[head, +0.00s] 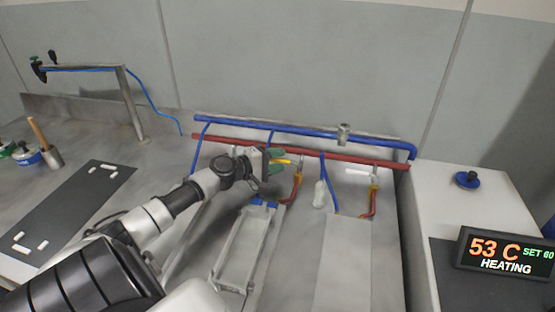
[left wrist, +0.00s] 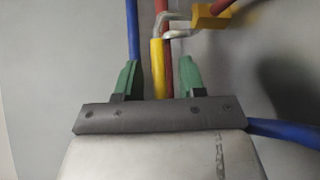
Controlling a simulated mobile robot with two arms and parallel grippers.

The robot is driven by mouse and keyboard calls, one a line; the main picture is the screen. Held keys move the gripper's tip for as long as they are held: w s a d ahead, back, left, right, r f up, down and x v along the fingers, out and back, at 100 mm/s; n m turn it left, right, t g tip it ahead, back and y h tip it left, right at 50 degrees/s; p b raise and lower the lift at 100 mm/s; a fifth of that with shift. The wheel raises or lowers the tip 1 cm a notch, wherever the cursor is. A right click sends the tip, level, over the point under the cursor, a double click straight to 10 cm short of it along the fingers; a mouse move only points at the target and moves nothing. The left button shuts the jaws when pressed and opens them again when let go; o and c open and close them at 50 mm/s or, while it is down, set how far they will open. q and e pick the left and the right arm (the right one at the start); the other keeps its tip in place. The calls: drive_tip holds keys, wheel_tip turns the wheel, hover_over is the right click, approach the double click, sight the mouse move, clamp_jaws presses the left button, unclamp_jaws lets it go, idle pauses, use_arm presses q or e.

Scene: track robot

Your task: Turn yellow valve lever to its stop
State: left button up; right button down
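The yellow valve lever (head: 285,161) sticks out to the left from a valve on the pipework in the head view. In the left wrist view the yellow lever (left wrist: 157,68) stands between the two green fingers, with a metal bracket leading to a yellow valve body (left wrist: 213,14). My left gripper (head: 275,162) is at the lever. In the left wrist view my left gripper (left wrist: 159,78) is open, with a gap visible on each side of the lever. My right gripper is not in view.
A blue pipe (head: 300,128) and a red pipe (head: 320,154) run along the back. Another valve with a white lever (head: 358,171) is to the right. A metal tray (head: 241,250) lies below. A display (head: 506,254) reads 53 C, SET 60, HEATING.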

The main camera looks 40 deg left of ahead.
use_arm(q)
drive_tip(key=shift+w, duration=0.15)
clamp_jaws()
drive_tip(key=y+p, duration=0.1)
drive_tip(key=p, duration=0.1)
drive_tip(key=n+y+p, duration=0.1)
drive_tip(key=s+n+y+p, duration=0.1)
drive_tip(key=p, duration=0.1)
drive_tip(key=shift+d+r+t+p, duration=0.3)
drive_tip(key=shift+d+t, duration=0.1)
drive_tip(key=shift+s+d+f+n+y+p, duration=0.15)
drive_tip(key=shift+f+n+y+p, duration=0.15)
drive_tip(key=shift+n+y+p, duration=0.3)
